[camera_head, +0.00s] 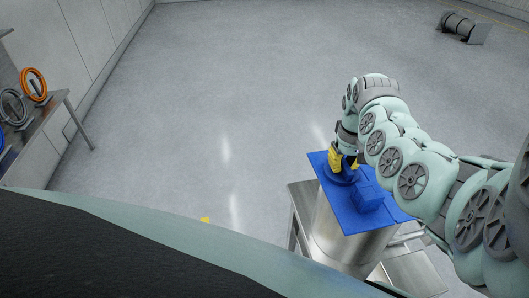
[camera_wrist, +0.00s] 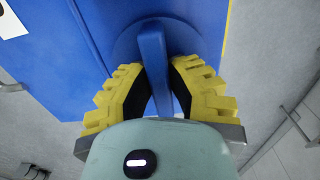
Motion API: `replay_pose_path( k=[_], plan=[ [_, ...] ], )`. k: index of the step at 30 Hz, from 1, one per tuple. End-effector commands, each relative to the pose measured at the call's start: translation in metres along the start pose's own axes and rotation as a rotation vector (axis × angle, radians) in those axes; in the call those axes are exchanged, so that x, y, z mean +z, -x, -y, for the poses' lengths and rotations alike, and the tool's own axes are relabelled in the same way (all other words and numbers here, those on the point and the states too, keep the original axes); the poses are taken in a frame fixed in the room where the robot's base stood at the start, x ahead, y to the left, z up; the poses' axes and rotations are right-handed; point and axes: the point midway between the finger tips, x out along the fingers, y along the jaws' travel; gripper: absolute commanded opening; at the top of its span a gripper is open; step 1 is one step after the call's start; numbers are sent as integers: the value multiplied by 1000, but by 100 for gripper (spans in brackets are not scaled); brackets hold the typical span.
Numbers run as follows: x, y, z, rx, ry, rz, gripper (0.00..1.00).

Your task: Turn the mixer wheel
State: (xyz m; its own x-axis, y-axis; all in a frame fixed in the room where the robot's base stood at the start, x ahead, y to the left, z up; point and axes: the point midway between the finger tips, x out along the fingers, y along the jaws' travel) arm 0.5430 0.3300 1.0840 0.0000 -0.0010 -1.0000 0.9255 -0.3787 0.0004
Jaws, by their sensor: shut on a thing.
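The mixer wheel (camera_head: 341,178) is a blue round disc with a raised bar across it, on the blue lid (camera_head: 355,222) of a steel vessel. In the wrist view the wheel's bar (camera_wrist: 152,48) runs between the yellow fingers of my gripper (camera_wrist: 160,70). The fingers are shut on this bar, one on each side, with the disc beneath it. In the head view my gripper (camera_head: 345,160) reaches down onto the wheel from above, and its fingers partly hide it.
A blue block (camera_head: 367,196) sits on the lid close beside the wheel. The steel vessel (camera_head: 345,246) stands on a metal frame. At the left, a bench (camera_head: 58,108) holds an orange ring (camera_head: 25,79) and others. The floor between is largely clear.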

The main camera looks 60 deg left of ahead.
Motion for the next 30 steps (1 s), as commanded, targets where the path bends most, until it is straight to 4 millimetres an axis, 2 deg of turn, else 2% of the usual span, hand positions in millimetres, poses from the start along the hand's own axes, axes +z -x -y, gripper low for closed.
replay_pose_path(
  k=[8,9,17,26,30],
  plan=[
    [0,-1,-2,3,-4,-4,0],
    [0,-1,-2,3,-4,-4,22],
    [0,0,-1,1,-3,-2,48],
    [0,2,0,0,-2,-2,48],
    [-2,12,0,1,-1,-5,48]
  ],
)
